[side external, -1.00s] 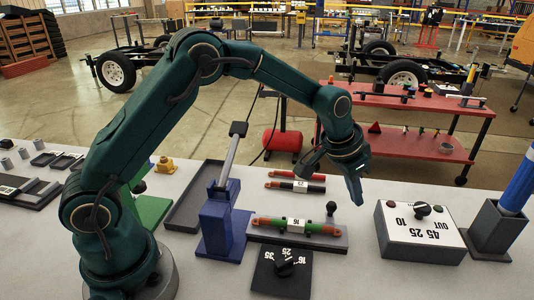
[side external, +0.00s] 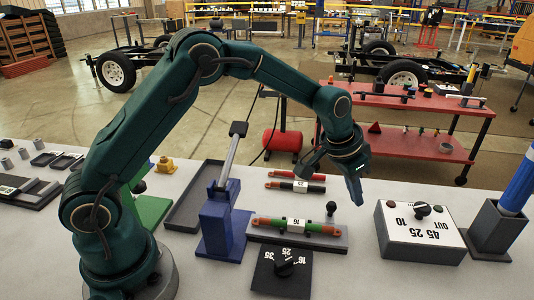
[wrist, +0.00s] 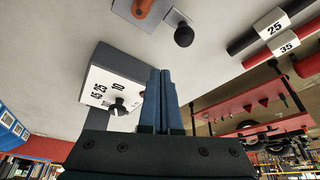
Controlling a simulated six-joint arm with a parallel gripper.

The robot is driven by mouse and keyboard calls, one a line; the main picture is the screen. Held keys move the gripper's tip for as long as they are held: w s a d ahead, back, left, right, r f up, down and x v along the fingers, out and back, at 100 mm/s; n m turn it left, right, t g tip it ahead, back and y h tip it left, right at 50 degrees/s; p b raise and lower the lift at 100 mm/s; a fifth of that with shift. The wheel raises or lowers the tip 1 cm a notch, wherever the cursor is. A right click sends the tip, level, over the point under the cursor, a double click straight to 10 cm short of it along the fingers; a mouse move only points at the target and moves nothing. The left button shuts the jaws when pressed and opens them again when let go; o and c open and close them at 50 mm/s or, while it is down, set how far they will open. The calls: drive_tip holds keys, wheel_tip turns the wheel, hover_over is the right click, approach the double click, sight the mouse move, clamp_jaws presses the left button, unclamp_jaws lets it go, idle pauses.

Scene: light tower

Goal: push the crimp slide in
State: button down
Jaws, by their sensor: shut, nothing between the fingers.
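My gripper (side external: 357,190) is shut and empty, its fingers pointing down in the air between the grey fixture and the white-topped box. Its closed fingertips (wrist: 166,74) show in the wrist view. The low grey fixture (side external: 338,241) holds a red and green cable piece (side external: 268,223) with a white tag marked 16. A black ball knob (side external: 331,208), apparently the crimp slide's handle, stands at its far right side. The knob (wrist: 183,36) also shows in the wrist view, beyond the fingertips and apart from them. The slide's own body is hard to make out.
A blue stand with a lever (side external: 220,220) is left of the fixture, and a black dial box (side external: 262,280) is in front. The white-topped box (side external: 450,236) stands right. Two tagged cables (side external: 313,178) lie behind. Bare table separates the fixture and white-topped box.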

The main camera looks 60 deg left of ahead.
drive_tip(key=shift+f, duration=2)
drive_tip(key=shift+w+d+r, duration=0.25)
drive_tip(key=shift+w+r, duration=0.05)
drive_tip(key=shift+r, duration=0.25)
drive_tip(key=shift+w+d+r, duration=0.25)
drive_tip(key=shift+r, duration=0.25)
drive_tip(key=shift+r, duration=2.5)
drive_tip(key=shift+r, duration=0.1)
